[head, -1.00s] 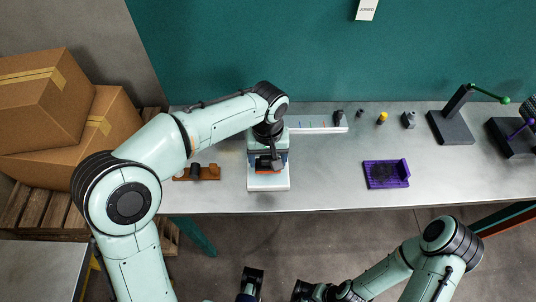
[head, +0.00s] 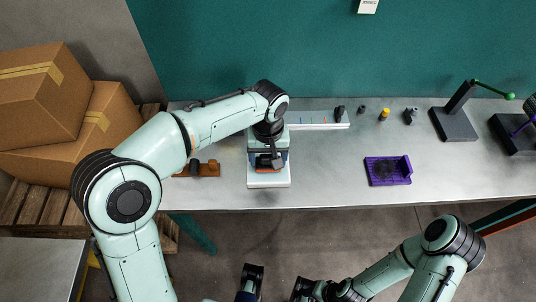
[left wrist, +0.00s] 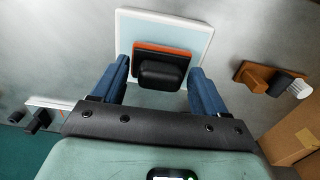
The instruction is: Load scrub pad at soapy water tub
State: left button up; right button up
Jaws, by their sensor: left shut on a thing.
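The tub (head: 284,182) is a white square-rimmed tray with a pale blue inside, near the front edge of the bench. It also shows in the left wrist view (left wrist: 203,35). The scrub pad (left wrist: 183,56) has an orange-red edge and a black grip on top. My left gripper (left wrist: 160,82) points down over the tub, its blue fingers on both sides of the pad, shut on it. The pad lies over the tub's inside; whether it touches the bottom is hidden. In the head view, my left wrist covers much of the tub.
A brown block with dark knobs (head: 207,170) stands left of the tub. A white rail (head: 318,126) lies behind it. A purple tray (head: 388,182) is to the right, with small parts behind and lever stands (head: 455,125) farther right. The bench between tub and purple tray is clear.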

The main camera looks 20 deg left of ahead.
aim_at(268, 156)
pick_arm(q)
jog(key=shift+f+b, duration=0.3)
jog(key=shift+f, duration=0.2)
jog(key=shift+f, duration=0.15)
dwell(1.4)
notch_tip(268, 156, up, 3)
jog(key=p, duration=0.3)
notch_tip(268, 156, up, 2)
jog(key=shift+r+p, duration=0.1)
jog(key=shift+p, duration=0.8)
jog(key=shift+r+p, duration=0.85)
jog(key=shift+r, duration=0.2)
